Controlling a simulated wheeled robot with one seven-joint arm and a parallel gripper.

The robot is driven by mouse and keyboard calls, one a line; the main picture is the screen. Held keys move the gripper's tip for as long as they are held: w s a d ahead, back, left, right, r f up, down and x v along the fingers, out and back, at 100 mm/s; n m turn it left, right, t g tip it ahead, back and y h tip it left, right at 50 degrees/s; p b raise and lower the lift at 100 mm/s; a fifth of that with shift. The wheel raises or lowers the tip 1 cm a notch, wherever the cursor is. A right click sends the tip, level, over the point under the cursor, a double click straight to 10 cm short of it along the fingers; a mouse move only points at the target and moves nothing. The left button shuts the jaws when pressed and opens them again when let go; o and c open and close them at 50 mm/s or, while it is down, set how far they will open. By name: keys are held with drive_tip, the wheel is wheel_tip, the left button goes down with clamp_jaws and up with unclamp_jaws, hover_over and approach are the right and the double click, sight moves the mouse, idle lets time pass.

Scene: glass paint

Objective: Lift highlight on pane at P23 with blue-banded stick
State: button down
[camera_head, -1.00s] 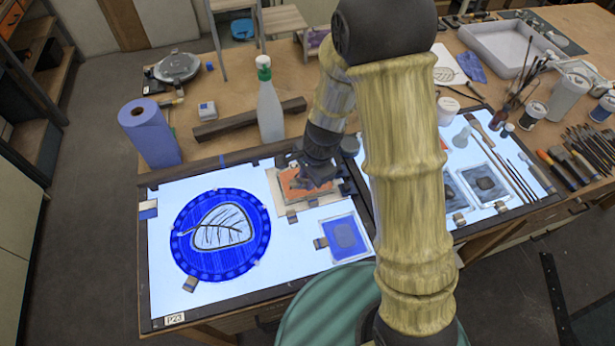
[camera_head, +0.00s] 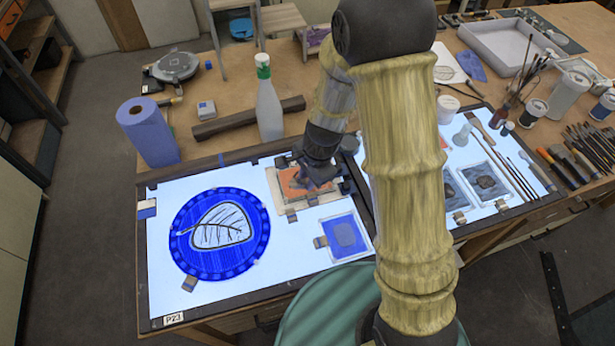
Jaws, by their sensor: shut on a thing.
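The lit panel with the P23 label (camera_head: 174,319) at its front left corner bears a round blue pane (camera_head: 192,251). The pane has a pale leaf with dark veins in its middle. My gripper (camera_head: 319,178) is to the right of the round pane, low over a small orange-painted tile (camera_head: 291,184) at the back right of the panel. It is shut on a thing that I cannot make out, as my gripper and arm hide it. I cannot pick out a blue band on any stick.
A blue-painted square tile (camera_head: 346,236) lies in front of my gripper. A bottle with a green cap (camera_head: 269,110), a dark bar (camera_head: 240,119) and a blue paper roll (camera_head: 150,135) stand or lie behind the panel. Brushes and jars crowd the right side.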

drive_tip(key=shift+w+d+f, duration=0.1)
drive_tip(key=shift+w+d, duration=0.15)
drive_tip(key=shift+d, duration=0.75)
drive_tip(key=shift+a, duration=0.2)
drive_tip(key=shift+a, duration=0.35)
drive_tip(key=shift+s+a+p, duration=0.1)
drive_tip(key=shift+a+p, duration=0.2)
drive_tip(key=shift+a, duration=0.35)
drive_tip(key=shift+w+d, duration=0.15)
drive_tip(key=shift+w, duration=0.05)
drive_tip(key=shift+w+d, duration=0.65)
drive_tip(key=shift+d, duration=0.25)
drive_tip(key=shift+a, duration=0.1)
